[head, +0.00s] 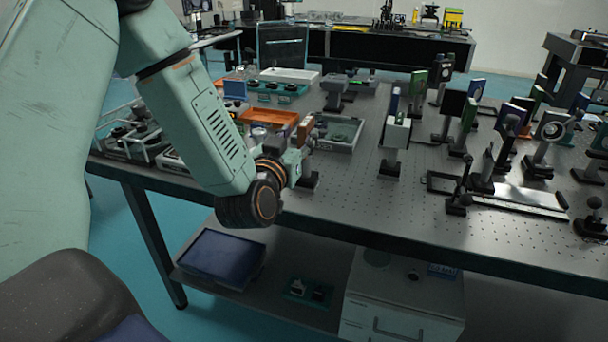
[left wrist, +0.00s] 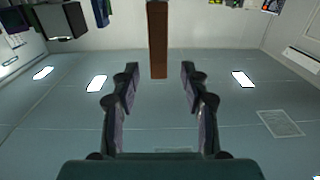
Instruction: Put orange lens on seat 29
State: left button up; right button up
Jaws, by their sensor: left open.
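An orange upright plate (head: 305,130), which looks like the orange lens, stands near the table's front edge. I see it almost edge-on, and my gripper hides part of it. My left gripper (head: 310,147) is beside it, at about its height. In the left wrist view the orange plate (left wrist: 157,40) shows as a narrow bar in line with the gap between the fingers. My left gripper (left wrist: 158,75) is open there, with a finger on either side of that line and no visible contact. Seat 29 cannot be made out. My right gripper is not in view.
A grey bin (head: 343,133) and an orange tray (head: 268,117) lie behind the gripper. A mount with a white block (head: 396,133) stands to the right. Several upright optics crowd the table's right side. The table top (head: 350,205) is bare near its front edge.

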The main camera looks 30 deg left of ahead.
aim_at(306, 121)
pick_arm(q)
jog(key=x, duration=0.5)
jog(key=shift+w+a+b, duration=0.1)
jog(key=shift+w+b, duration=0.2)
jog(key=shift+w, duration=0.1)
jog(key=shift+c, duration=0.6)
grip_shut()
jog(key=shift+r, duration=0.1)
